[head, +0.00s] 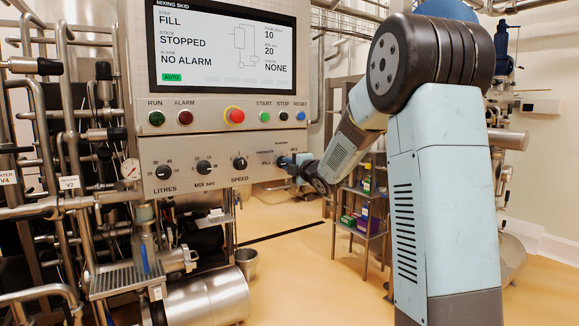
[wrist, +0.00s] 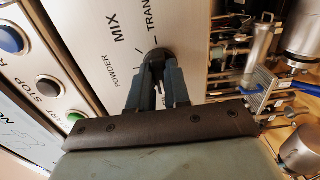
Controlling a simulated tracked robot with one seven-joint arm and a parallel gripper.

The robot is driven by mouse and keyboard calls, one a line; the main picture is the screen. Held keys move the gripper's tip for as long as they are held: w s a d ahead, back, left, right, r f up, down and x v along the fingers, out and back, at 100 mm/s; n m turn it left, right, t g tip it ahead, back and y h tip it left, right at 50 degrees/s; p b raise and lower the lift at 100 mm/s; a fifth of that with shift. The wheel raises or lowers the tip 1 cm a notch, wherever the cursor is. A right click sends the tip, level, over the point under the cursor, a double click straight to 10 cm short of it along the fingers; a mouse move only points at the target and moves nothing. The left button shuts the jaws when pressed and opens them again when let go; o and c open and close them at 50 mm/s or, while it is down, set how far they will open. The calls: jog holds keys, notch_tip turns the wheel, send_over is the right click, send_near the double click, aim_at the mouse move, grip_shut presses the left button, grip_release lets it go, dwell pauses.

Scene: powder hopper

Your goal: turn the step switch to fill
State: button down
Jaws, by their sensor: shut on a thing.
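The step switch (wrist: 158,53) is a dark round knob on the steel panel. In the wrist view it sits between my two fingertips, and its pointer is hidden. My gripper (wrist: 157,70) is shut on it; the labels POWDER, MIX and part of TRAN show around it. In the head view my gripper (head: 286,161) meets the panel at the right end of the knob row and covers most of the switch. The label FILL is just left of it. The screen (head: 223,47) reads step FILL, state STOPPED, NO ALARM, with a green AUTO tag.
The litres knob (head: 164,173), mix knob (head: 204,167) and speed knob (head: 240,163) are left of the switch. Above them is a button row with a red emergency stop (head: 234,115). Pipes and valves crowd the left. A shelf rack (head: 346,225) stands behind my arm.

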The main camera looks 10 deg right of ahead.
jog(key=shift+a+f, duration=0.15)
jog(key=shift+f, duration=0.2)
jog(key=c, duration=1.4)
grip_release()
jog(key=shift+s, duration=0.1)
jog(key=shift+c, duration=0.2)
jog(key=o, duration=0.4)
jog(key=shift+r, duration=0.2)
jog(key=shift+c, duration=0.2)
jog(key=v, duration=1.3)
jog(key=shift+s, duration=0.3)
